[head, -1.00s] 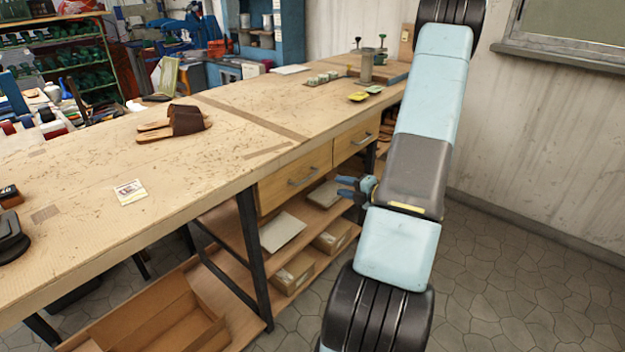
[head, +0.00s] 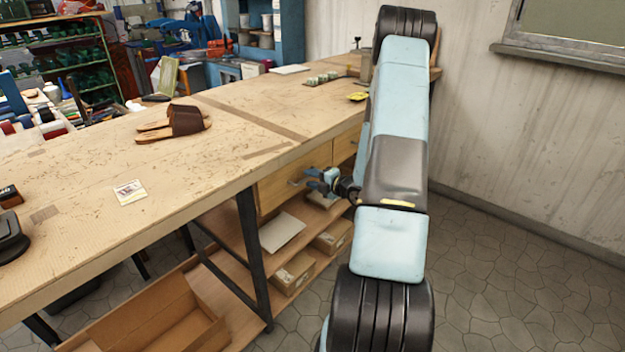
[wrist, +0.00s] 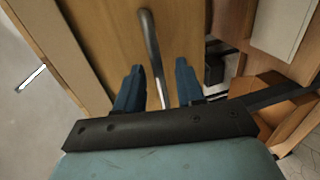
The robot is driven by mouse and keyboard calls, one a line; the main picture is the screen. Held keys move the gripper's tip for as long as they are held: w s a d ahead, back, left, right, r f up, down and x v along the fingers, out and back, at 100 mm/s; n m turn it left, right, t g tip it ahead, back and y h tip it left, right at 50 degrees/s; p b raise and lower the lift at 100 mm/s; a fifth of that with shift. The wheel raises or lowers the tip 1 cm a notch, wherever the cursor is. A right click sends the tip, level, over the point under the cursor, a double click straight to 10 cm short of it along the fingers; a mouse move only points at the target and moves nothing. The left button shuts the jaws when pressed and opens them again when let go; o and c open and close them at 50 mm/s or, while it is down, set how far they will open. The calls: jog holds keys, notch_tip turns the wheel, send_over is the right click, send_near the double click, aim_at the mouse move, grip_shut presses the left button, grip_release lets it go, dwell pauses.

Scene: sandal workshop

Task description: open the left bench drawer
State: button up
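The left bench drawer (head: 272,191) has a light wooden front and looks shut under the worktop. Its grey bar handle (head: 293,183) is mostly hidden behind my gripper (head: 312,179) in the head view. In the wrist view the drawer front (wrist: 105,45) fills the upper middle, and the handle (wrist: 149,40) runs down toward the gap between my two blue fingers. My gripper (wrist: 159,77) is open, with one finger on each side of the handle's line. I cannot tell whether either finger touches it.
The right drawer (head: 346,147) is partly hidden by my arm. Brown sandals (head: 185,120) lie on the worktop. The floor at right is clear.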

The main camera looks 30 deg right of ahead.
jog(key=shift+w+a, duration=0.1)
jog(key=shift+w, duration=0.1)
grip_shut()
dwell(0.3)
dwell(0.3)
